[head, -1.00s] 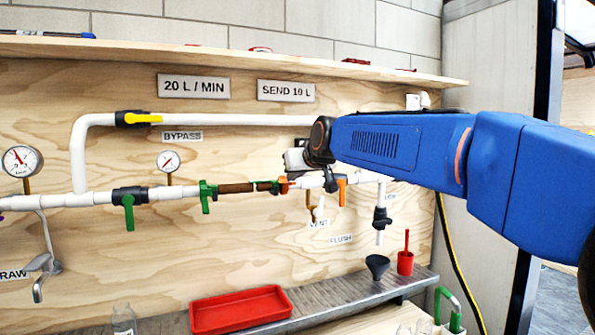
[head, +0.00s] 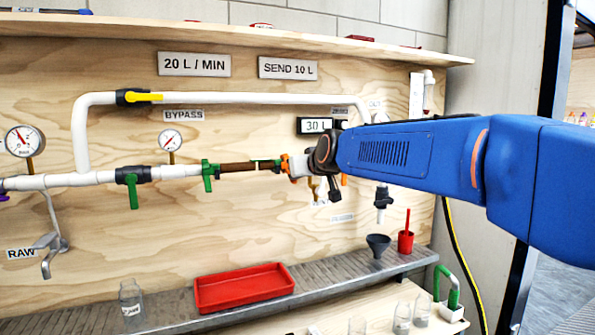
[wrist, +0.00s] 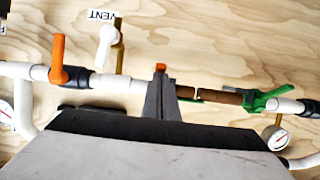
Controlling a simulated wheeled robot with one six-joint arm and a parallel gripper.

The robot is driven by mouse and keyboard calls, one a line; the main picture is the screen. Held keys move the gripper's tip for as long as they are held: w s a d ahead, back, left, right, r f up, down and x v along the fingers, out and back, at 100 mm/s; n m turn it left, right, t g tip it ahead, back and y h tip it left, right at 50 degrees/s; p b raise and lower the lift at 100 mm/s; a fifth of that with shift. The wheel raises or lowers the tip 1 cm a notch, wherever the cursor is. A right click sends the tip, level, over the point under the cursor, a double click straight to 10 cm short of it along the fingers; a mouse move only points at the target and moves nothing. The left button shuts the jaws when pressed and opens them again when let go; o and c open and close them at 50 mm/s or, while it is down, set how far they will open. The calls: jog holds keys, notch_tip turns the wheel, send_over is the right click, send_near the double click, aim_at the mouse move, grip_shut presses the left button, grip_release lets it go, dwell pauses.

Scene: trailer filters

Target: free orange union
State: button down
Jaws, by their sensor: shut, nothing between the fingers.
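The orange union (head: 285,164) sits on the horizontal pipe at the right end of the brown filter section (head: 238,167). In the wrist view only a small orange piece of it (wrist: 160,68) shows above my fingertips. My gripper (wrist: 160,90) is shut and empty, with its dark fingers right in front of the union. I cannot tell whether they touch it. In the head view my wrist hides the pipe just right of the union. A green fitting (head: 209,175) is at the left end of the brown section, and it also shows in the wrist view (wrist: 265,98).
An orange valve handle (wrist: 58,60) and the vent valve (wrist: 118,45) stick out near my gripper. A bypass pipe (head: 230,98) runs above.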

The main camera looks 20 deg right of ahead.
jog(key=shift+f, duration=1.1)
jog(key=shift+r, duration=0.1)
jog(key=shift+w+r, duration=0.15)
jog(key=shift+r, duration=0.6)
jog(key=s+r, duration=0.2)
jog(key=s, duration=1)
jog(key=s+d+f+g+h, duration=0.1)
jog(key=s+f+g, duration=0.7)
jog(key=s+f, duration=2.1)
notch_tip(320, 180, down, 3)
jog(key=shift+s+d+f+m+g, duration=0.15)
jog(key=shift+s+d+m+g, duration=0.1)
jog(key=shift+m+g, duration=0.15)
